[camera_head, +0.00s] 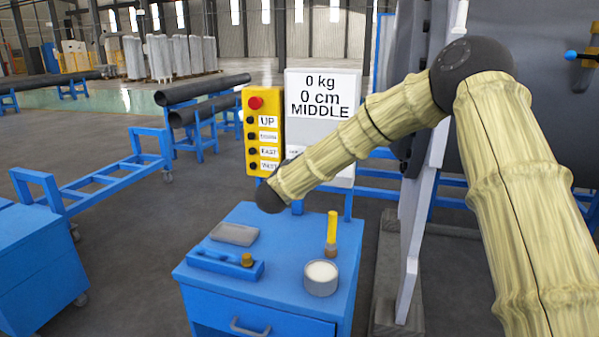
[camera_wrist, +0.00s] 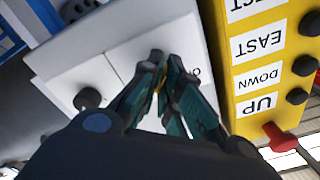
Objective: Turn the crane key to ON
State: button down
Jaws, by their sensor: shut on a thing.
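In the wrist view my gripper (camera_wrist: 162,68) is shut in front of a white panel, its fingertips together. A small yellowish bit (camera_wrist: 160,78) shows between the fingers. It looks like part of the crane key, but the fingers hide most of it, so I cannot tell which way the key is turned. A dark round knob (camera_wrist: 88,98) is on the white panel left of the fingers. In the head view my arm reaches to the lower part of the white display box (camera_head: 323,95), which reads 0 kg, 0 cm, MIDDLE. My fingers are hidden there.
The yellow crane control box (camera_head: 263,105), with black buttons and a red button (camera_head: 256,102), stands beside the display box. A blue cabinet (camera_head: 270,300) below holds a white round tub (camera_head: 321,278), a yellow-handled tool (camera_head: 332,230) and a blue case (camera_head: 225,262).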

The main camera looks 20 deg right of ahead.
jog(key=shift+m+b, duration=0.4)
jog(key=shift+m, duration=0.2)
jog(key=c, duration=1.6)
grip_release()
jog(key=shift+c, duration=0.2)
jog(key=shift+s, duration=0.1)
jog(key=v, duration=1.1)
jog(key=shift+s+a, duration=0.25)
jog(key=shift+s, duration=0.05)
